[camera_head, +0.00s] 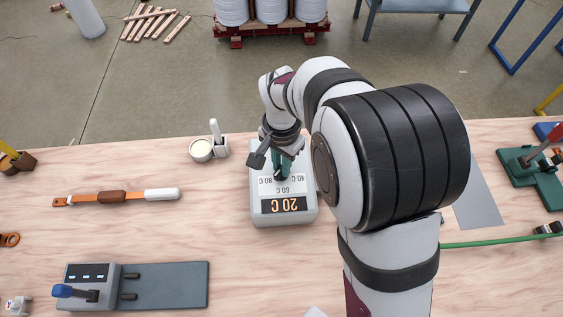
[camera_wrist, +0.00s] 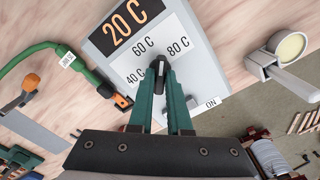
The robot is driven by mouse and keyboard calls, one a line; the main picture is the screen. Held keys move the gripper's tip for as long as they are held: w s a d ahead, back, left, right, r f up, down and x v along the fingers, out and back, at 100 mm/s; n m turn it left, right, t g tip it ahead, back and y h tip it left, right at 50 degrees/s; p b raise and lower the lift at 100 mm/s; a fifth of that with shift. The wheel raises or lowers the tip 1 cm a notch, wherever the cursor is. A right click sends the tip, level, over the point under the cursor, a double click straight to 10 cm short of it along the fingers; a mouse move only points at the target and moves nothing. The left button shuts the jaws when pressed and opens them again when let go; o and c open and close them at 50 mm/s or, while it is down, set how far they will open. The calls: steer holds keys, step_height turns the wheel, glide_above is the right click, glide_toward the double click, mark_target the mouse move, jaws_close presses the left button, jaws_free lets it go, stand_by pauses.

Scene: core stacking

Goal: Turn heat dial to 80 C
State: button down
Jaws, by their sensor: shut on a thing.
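The heat box (camera_head: 284,215) is a light grey unit on the wooden table. Its black display (camera_head: 284,204) reads 20 C, and the face carries the marks 40 C, 60 C and 80 C. In the wrist view the display (camera_wrist: 129,21) also reads 20 C. The black dial knob (camera_wrist: 158,58) sits among the marks, its lower part hidden between the fingers. My gripper (camera_wrist: 160,68) has green fingers shut on the knob from above. In the head view my gripper (camera_head: 281,170) stands over the back part of the box. An ON label (camera_wrist: 211,102) shows near one corner.
A strap-like tool (camera_head: 117,197) and a lever unit (camera_head: 90,285) lie further left. A green hose (camera_head: 500,241) runs right. The table left of the box's front is clear.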

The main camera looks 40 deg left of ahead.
steer(key=shift+m, duration=0.5)
steer(key=c, duration=0.9)
jaws_free()
steer(key=shift+o, duration=0.2)
step_height(320, 180, up, 16)
steer(key=shift+f, duration=0.1)
